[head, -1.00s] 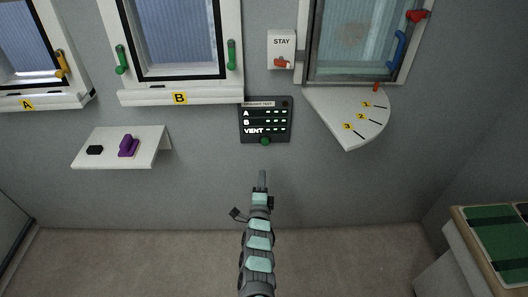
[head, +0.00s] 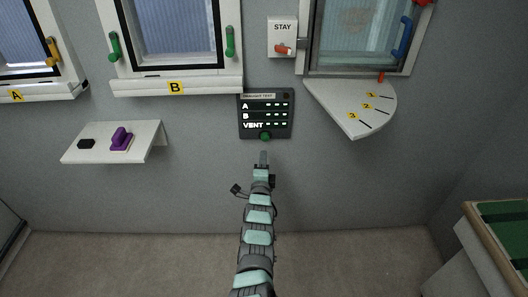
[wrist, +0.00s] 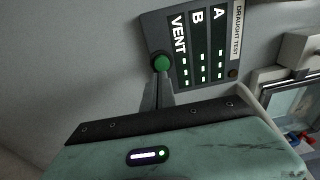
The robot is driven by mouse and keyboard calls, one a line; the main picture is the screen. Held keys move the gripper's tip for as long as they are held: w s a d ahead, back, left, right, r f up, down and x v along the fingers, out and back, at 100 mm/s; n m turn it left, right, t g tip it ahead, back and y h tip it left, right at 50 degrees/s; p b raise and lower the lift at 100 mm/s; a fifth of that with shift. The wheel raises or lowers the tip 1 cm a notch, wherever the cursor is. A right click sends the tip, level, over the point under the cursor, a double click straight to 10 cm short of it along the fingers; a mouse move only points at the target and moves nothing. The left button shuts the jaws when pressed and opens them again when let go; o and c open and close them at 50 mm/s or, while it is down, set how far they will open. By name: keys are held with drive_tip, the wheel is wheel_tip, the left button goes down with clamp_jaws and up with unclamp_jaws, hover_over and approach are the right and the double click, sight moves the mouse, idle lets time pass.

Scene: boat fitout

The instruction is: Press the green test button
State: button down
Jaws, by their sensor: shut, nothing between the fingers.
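The green test button (head: 265,137) is a round knob at the lower edge of the dark draught test panel (head: 284,114) on the grey wall. The panel has rows marked A, B and VENT with lit whitish-green lights. My gripper (head: 264,154) is shut and empty, pointing at the wall just below the button. In the wrist view, the fingertips (wrist: 160,78) show right by the green button (wrist: 162,63), and the panel (wrist: 186,22) extends up and right. I cannot tell whether the fingertips touch the button.
A shelf (head: 150,134) at left holds a black piece (head: 86,144) and a purple piece (head: 121,139). Windows line the wall above. A green-topped bench (head: 505,220) stands at lower right.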

sight(264, 139)
drive_tip(key=w+b, duration=0.1)
drive_tip(key=w, duration=0.1)
drive_tip(key=w+b, duration=0.2)
drive_tip(key=w, duration=0.1)
drive_tip(key=shift+d+r, duration=0.15)
drive_tip(key=shift+w+b, duration=0.35)
drive_tip(key=shift+b, duration=0.05)
drive_tip(key=shift+w+b, duration=0.45)
drive_tip(key=shift+b, duration=0.2)
drive_tip(key=shift+w+r, duration=0.1)
